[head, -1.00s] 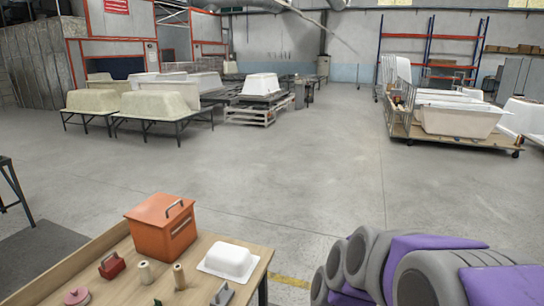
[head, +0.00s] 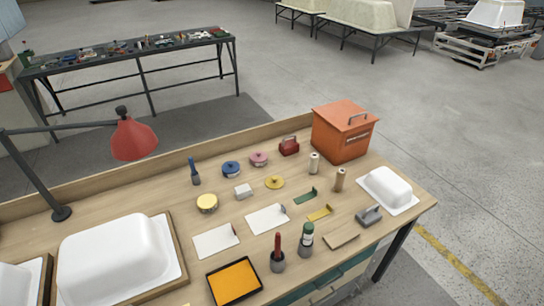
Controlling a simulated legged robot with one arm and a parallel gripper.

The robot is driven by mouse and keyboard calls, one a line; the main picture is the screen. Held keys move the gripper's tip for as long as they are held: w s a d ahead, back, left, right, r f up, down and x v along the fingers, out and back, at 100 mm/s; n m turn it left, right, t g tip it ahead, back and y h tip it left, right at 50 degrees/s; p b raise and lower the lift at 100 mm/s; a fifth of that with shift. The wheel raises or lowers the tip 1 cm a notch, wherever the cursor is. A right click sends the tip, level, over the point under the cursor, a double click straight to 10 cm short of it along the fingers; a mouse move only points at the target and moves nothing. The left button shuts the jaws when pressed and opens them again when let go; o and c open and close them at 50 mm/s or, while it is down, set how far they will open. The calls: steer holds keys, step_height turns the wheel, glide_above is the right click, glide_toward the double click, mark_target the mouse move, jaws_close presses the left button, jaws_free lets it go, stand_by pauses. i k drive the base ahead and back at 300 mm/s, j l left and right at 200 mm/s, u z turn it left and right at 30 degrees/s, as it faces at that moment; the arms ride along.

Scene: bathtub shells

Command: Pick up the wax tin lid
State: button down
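A flat yellow round lid with a small knob (head: 275,182) lies on the wooden workbench, and it looks like the wax tin lid. A round yellow tin (head: 207,203) without a knob sits to its lower left. A blue knobbed round tin (head: 231,169) and a pink knobbed one (head: 259,159) stand behind the lid. The lid lies apart from its neighbours, with nothing on it. My gripper is not in view.
A white block (head: 243,191), white sheet (head: 267,218) and green scraper (head: 306,196) lie near the lid. An orange box (head: 341,131) stands at the back right, a red lamp (head: 133,139) at left. A white tub moulding (head: 115,258) fills the front left.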

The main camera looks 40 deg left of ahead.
mark_target(273, 182)
steer(key=u, duration=2.25)
